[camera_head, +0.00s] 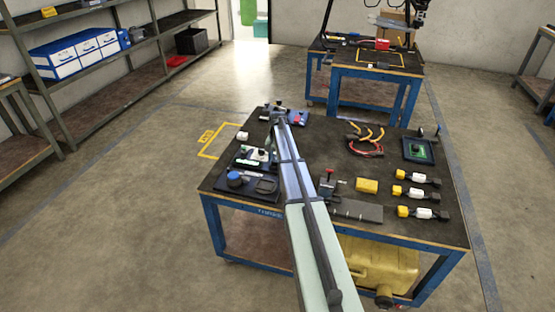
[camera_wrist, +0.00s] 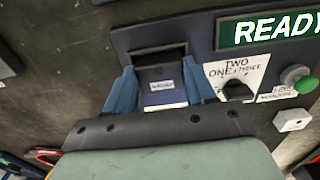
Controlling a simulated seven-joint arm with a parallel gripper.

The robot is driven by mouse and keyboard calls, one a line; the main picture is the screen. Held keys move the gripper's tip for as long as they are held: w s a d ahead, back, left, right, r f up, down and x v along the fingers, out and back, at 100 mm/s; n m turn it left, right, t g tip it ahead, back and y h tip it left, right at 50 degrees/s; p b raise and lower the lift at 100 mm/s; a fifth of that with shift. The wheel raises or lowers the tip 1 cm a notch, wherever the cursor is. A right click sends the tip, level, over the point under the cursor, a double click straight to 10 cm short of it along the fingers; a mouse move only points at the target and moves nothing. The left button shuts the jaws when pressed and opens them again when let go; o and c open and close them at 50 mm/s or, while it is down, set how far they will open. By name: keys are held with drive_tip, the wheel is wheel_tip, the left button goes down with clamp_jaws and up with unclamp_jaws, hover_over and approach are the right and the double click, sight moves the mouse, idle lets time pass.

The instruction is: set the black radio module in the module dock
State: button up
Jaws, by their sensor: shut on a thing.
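In the wrist view my gripper (camera_wrist: 160,92) has its two blue fingers closed on the sides of the black radio module (camera_wrist: 160,73), which carries a small white label. The module is at the module dock (camera_wrist: 147,47), a dark slot on the dark panel, left of a black knob on a white plate. Whether the module is fully seated or just above the dock I cannot tell.
The panel has a lit READY screen (camera_wrist: 268,30), the knob (camera_wrist: 236,90) and a green button (camera_wrist: 294,75). A white cube (camera_wrist: 292,120) sits close by. A blue round item (camera_head: 235,179), a yellow block (camera_head: 367,185) and several connectors share the table.

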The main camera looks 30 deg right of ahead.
drive_tip(key=shift+f, duration=0.15)
drive_tip(key=o, duration=1)
drive_tip(key=shift+o, duration=0.2)
wheel_tip(320, 180, up, 12)
drive_tip(key=shift+r, duration=0.2)
